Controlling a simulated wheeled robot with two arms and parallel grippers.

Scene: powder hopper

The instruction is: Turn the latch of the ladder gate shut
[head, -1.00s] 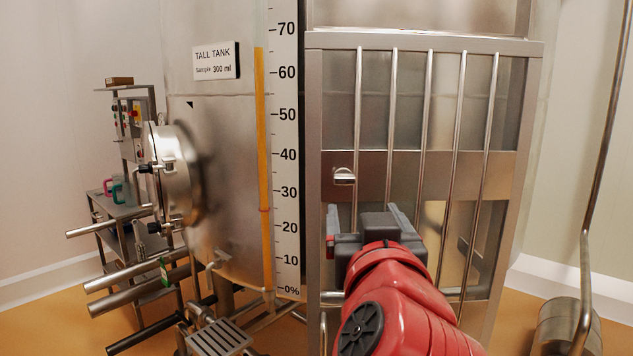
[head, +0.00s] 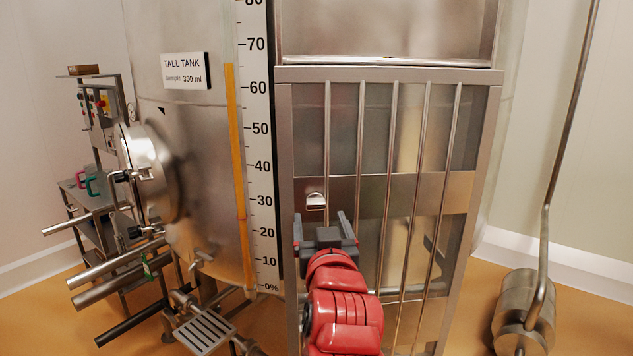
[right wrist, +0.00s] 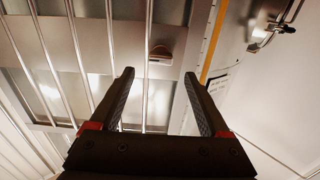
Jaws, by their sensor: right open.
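The ladder gate (head: 390,72) is a metal frame with several upright bars in front of the tall tank; it also shows in the right wrist view (right wrist: 75,50). The latch also shows in the right wrist view (right wrist: 161,52), beyond the fingers. My right gripper (head: 325,220) is open and empty, just below the latch and apart from it. Its two fingers also show in the right wrist view (right wrist: 160,100), spread wide. My left gripper is not in view.
The tall tank (head: 200,120) with its level scale (head: 259,150) stands left of the gate. Its round hatch (head: 150,170) and several pipes stick out at left. A steel cart (head: 100,200) stands far left. A metal weight on a rod (head: 525,310) is at right.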

